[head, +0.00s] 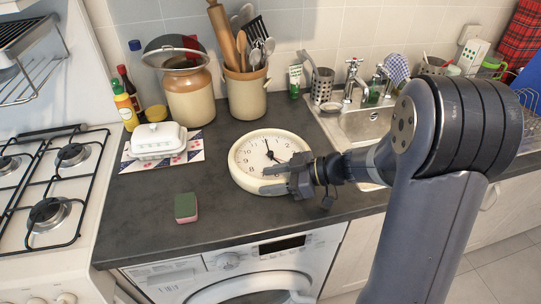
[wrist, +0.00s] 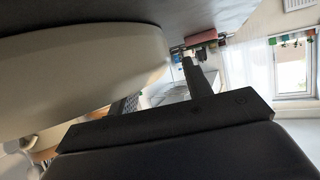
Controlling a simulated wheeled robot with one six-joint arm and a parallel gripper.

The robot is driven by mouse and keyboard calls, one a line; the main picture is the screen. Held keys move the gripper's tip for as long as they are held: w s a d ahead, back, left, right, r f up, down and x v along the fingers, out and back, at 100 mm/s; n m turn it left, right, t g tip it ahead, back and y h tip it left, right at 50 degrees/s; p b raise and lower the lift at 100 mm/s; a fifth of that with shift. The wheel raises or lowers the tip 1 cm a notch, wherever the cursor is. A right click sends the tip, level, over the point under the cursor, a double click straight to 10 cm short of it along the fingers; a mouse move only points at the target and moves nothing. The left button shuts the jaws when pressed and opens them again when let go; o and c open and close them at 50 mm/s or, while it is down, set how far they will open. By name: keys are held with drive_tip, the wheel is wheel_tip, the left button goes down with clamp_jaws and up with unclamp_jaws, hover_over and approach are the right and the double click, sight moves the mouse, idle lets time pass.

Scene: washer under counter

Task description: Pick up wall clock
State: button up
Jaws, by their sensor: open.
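The wall clock (head: 256,150) is round, with a cream rim, a white face and dark hands. It lies face up on the dark counter, left of the sink. My gripper (head: 268,180) is open at the clock's near right side, its fingers overlapping the rim in the head view. The clock's cream side (wrist: 80,65) fills the upper left of the wrist view, very close. Contact with the rim cannot be told.
A green and pink sponge (head: 186,207), a white butter dish (head: 158,139), a stoneware jar (head: 190,95) and a utensil crock (head: 246,93) stand around the clock. The sink (head: 345,122) is at right, the gas hob (head: 50,185) at left. The front counter is mostly clear.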

drive_tip(key=shift+a+f, duration=0.15)
drive_tip(key=shift+a, duration=0.15)
drive_tip(key=shift+c, duration=0.2)
clamp_jaws()
